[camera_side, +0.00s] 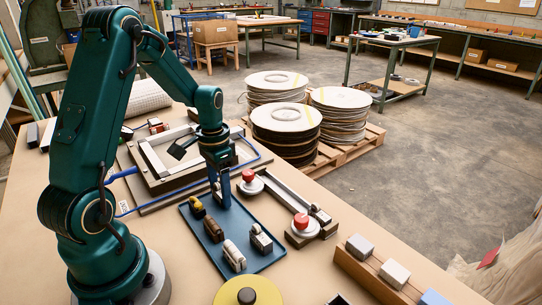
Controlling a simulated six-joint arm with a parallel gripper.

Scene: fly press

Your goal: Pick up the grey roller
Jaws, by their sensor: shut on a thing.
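My gripper (221,203) points down over the back part of a blue tray (222,268). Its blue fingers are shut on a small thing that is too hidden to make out. On the tray, in front of the fingers, lie a dark brown piece (212,229), a pale grey-white roller-like piece (233,254) and a grey piece with a light label (261,238). A yellow and dark piece (196,207) lies at the tray's left back. I cannot tell for certain which of these is the grey roller.
A wooden frame (152,165) lies behind the tray. Two red-knobbed fittings (302,225) and a long rail stand to the right. A yellow disc (247,291) is at the front, and a wooden rack with blocks (380,275) at the right front.

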